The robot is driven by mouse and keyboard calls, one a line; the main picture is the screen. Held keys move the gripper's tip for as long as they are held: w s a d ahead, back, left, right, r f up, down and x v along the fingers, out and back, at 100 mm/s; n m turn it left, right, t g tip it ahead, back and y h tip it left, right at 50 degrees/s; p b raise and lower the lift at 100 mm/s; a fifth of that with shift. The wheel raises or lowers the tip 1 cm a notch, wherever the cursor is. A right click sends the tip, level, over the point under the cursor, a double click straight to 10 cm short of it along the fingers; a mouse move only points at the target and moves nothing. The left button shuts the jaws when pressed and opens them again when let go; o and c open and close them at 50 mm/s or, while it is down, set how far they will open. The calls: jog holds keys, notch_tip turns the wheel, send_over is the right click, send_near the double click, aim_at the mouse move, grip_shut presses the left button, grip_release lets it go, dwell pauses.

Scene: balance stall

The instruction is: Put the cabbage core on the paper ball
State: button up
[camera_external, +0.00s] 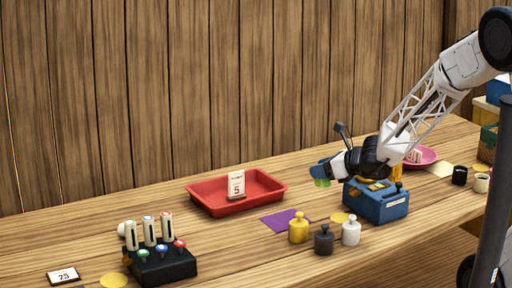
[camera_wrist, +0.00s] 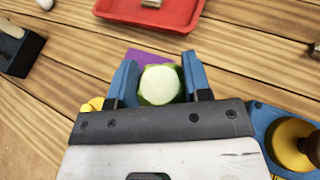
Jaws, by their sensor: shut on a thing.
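My gripper (camera_external: 320,172) is shut on the cabbage core (camera_external: 322,183), a green piece with a pale round face, held above the table near the blue box. In the wrist view the core (camera_wrist: 160,84) sits between the two blue fingers of my gripper (camera_wrist: 160,80).
A red tray (camera_external: 208,206) holding a card stands between. A black rack (camera_external: 170,266) with upright pens and coloured knobs stands beside the ball. A purple sheet (camera_external: 283,220), several weights (camera_external: 324,240) and a blue box (camera_external: 375,205) are near my gripper.

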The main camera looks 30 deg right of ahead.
jog(key=w+a+r+n+g+y, duration=0.2)
jog(key=w+a, duration=0.3)
jog(key=a, duration=0.4)
jog(key=w+a+r+n+g+y, duration=0.1)
jog(key=w+a+r+n+y, duration=0.2)
jog(key=a, duration=0.5)
jog(key=w+a+r+n+g+y, duration=0.1)
jog(key=w+a+r+n+g, duration=0.1)
jog(key=w+a, duration=0.55)
jog(key=w+a+f+n+g+y, duration=0.1)
jog(key=a+n+g, duration=0.4)
jog(key=a, duration=2.3)
jog(key=shift+a+f+n+g+y, duration=0.3)
jog(key=shift+f+g, duration=0.35)
jog(key=shift+g, duration=0.35)
jog(key=shift+f, duration=0.15)
jog(key=shift+f, duration=3)
jog(key=shift+f, duration=1.85)
jog(key=shift+f, duration=0.15)
